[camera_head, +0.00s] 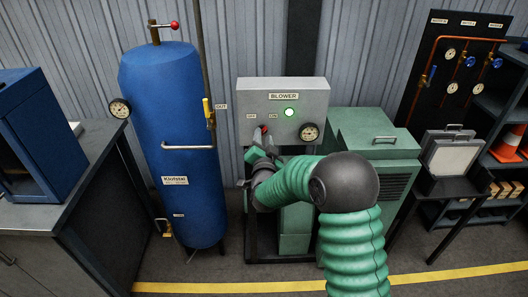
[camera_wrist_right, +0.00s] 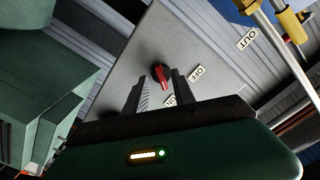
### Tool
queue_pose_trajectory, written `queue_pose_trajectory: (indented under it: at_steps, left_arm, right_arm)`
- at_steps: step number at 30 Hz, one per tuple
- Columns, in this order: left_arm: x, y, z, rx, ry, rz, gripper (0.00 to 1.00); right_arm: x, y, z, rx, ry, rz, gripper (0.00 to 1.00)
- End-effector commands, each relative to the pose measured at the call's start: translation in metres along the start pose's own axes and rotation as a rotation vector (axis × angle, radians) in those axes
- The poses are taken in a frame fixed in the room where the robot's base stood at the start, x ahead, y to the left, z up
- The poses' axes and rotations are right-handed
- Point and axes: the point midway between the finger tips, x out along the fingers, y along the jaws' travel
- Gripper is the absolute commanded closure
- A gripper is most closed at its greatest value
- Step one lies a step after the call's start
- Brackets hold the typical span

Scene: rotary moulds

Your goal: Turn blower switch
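The blower box (camera_head: 318,92) is a grey panel labelled BLOWER on the wall side. A green lamp (camera_head: 289,112) glows on it. The blower switch (camera_head: 264,129) has a red handle and sits below two small labels. In the right wrist view the red switch (camera_wrist_right: 161,75) shows on the grey panel face. My right gripper (camera_wrist_right: 159,82) is open, with one finger on each side of the switch in that view; contact cannot be told. In the head view the right gripper (camera_head: 257,158) is just below the switch, partly hidden by its arm. My left gripper is not in view.
A pressure gauge (camera_head: 309,132) is on the panel's right. A blue tank (camera_head: 175,150) with a yellow valve handle (camera_head: 208,112) stands close to the left. A green cabinet (camera_head: 376,135) stands to the right. A grey workbench (camera_head: 85,190) is at the left.

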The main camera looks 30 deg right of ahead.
Motion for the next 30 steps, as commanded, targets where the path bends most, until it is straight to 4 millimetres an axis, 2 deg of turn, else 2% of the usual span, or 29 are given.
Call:
queue_pose_trajectory:
  at_steps: [9, 15, 21, 30]
  left_arm:
    - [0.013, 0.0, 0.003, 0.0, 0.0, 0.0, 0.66]
    - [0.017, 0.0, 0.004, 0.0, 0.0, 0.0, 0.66]
    - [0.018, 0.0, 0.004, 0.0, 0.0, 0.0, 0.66]
    - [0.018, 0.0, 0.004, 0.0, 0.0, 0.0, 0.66]
  right_arm:
    - [-0.089, 0.0, 0.002, -0.002, -0.001, -0.004, 0.69]
    - [-0.137, 0.001, 0.001, 0.0, 0.0, -0.003, 0.69]
    - [-0.155, 0.002, 0.0, 0.0, 0.002, 0.0, 0.69]
    - [-0.155, 0.002, 0.0, 0.0, 0.002, 0.0, 0.69]
